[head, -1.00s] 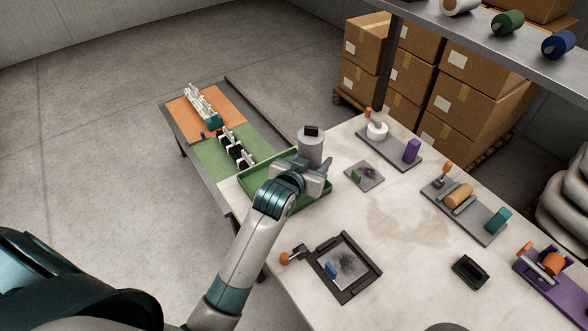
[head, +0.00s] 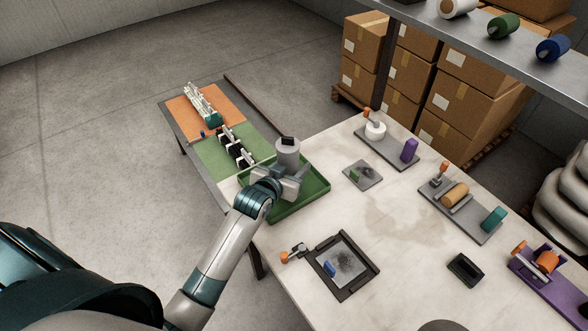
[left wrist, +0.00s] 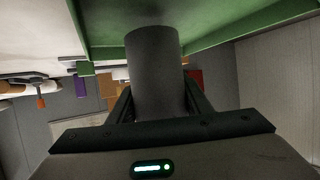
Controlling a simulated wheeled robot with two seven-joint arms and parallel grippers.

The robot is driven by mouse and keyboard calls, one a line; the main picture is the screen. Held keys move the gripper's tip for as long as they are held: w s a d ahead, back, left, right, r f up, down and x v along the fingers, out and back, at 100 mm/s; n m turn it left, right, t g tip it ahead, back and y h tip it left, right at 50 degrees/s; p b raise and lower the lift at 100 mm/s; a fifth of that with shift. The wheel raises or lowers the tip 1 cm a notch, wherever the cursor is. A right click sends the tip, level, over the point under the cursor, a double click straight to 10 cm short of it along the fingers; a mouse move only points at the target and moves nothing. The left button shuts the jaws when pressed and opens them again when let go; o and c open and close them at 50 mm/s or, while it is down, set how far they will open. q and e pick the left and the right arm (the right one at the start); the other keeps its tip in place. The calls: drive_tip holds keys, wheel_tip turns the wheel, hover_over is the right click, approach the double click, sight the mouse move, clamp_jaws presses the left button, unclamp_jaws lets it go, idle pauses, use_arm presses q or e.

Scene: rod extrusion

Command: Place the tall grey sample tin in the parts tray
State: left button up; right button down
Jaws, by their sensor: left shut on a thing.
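My left gripper (head: 284,182) is shut on the tin's lower part. In the left wrist view the tin (left wrist: 155,75) stands between the two fingers (left wrist: 158,104), and green tray edges (left wrist: 235,32) show near its end. The gripper hides the tin's base in the head view, so I cannot tell whether it touches the tray floor. My right gripper is not in view.
The tray is at the pale table's (head: 400,235) far left corner. A grey plate (head: 362,174) lies right of it, and a dark frame (head: 343,266) with an orange-knobbed lever lies nearer. A lower bench with a green mat (head: 213,154) adjoins beyond the tray.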

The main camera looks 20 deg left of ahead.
sight(288, 168)
use_arm(q)
drive_tip(key=shift+f, duration=1.05)
drive_tip(key=shift+f, duration=0.15)
drive_tip(key=o, duration=1.1)
drive_tip(key=shift+s, duration=0.1)
drive_tip(key=b+v, duration=0.1)
drive_tip(key=v, duration=1.1)
drive_tip(key=shift+r+b, duration=0.2)
drive_tip(key=shift+b, duration=0.1)
